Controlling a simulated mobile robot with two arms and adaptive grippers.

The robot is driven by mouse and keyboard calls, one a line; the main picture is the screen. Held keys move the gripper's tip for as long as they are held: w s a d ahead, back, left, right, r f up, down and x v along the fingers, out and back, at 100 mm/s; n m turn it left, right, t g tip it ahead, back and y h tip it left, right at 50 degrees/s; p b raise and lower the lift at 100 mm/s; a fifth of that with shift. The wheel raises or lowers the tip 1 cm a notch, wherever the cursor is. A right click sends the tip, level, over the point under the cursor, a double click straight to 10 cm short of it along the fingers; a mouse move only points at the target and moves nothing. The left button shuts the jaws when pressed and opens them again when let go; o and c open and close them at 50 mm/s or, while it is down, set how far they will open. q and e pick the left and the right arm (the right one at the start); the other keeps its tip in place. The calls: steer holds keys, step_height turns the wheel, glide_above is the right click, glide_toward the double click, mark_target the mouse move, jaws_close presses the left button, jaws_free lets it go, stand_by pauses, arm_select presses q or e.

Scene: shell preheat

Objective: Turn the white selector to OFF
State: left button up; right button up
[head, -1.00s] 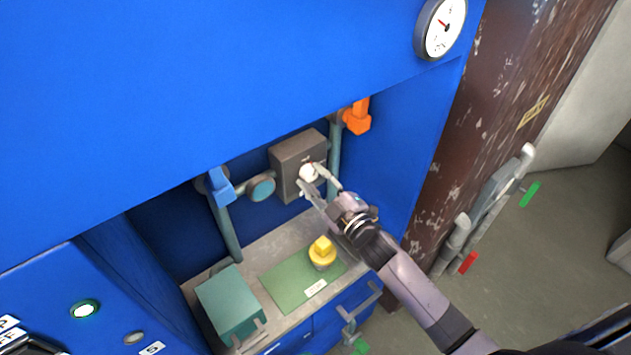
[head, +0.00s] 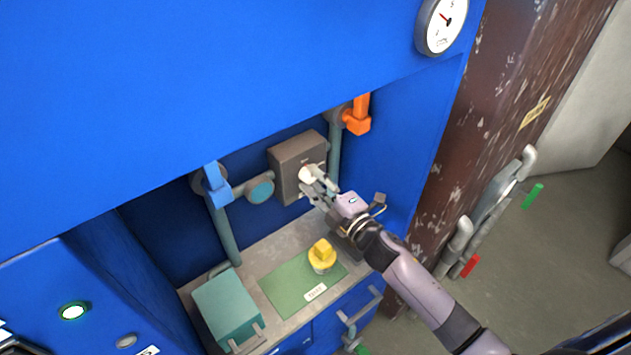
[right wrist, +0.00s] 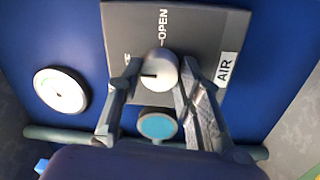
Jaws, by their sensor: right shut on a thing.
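The white selector (head: 308,174) is a round knob on the front of a dark grey box (head: 285,160) inside the blue recess. In the right wrist view the selector (right wrist: 160,68) has a dark mark pointing left in the picture. The word OPEN is above it and an AIR label to its right; lettering at left is mostly hidden. No OFF label can be read on the box. My right gripper (head: 314,184) is shut on the selector, with its two fingers (right wrist: 155,75) on either side of the knob. My left gripper is not in view.
An orange valve handle (head: 358,115) is up and right of the box; a blue one (head: 215,185) is at left. A yellow knob (head: 321,255) stands on the green mat (head: 285,294) below, beside a teal box (head: 228,305). A gauge (head: 440,25) hangs above.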

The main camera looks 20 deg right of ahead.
steer(key=shift+f, duration=0.1)
steer(key=o, duration=1.2)
steer(key=shift+c, duration=0.2)
steer(key=shift+s, duration=0.1)
steer(key=v, duration=1.1)
steer(key=shift+s+d, duration=0.15)
steer(key=shift+s, duration=0.25)
